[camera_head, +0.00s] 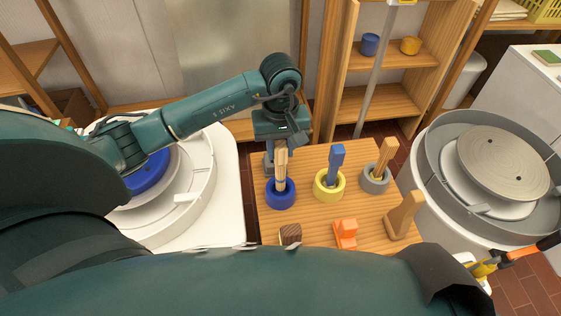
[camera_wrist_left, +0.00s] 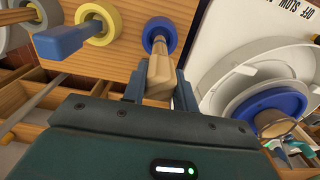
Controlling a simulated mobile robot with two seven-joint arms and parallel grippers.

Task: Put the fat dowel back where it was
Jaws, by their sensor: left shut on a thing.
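My left gripper (camera_head: 281,147) comes down from above onto a pale wooden dowel (camera_head: 281,168) over the blue ring holder (camera_head: 281,196) on the wooden table. It is shut on the dowel's upper part. In the left wrist view the dowel (camera_wrist_left: 160,68) runs between the fingers (camera_wrist_left: 160,88), and its far end lies within the outline of the blue ring (camera_wrist_left: 172,30). I cannot tell how deep that end sits. The dowel looks roughly upright. My right gripper is not in view.
A yellow ring (camera_head: 328,187) holds a blue-handled tool (camera_head: 336,160); a grey ring (camera_head: 375,181) holds wooden pieces (camera_head: 386,152). In front stand a dark brown block (camera_head: 290,234), an orange piece (camera_head: 346,232) and a wooden tool (camera_head: 403,216). Potter's wheels flank the table (camera_head: 310,218).

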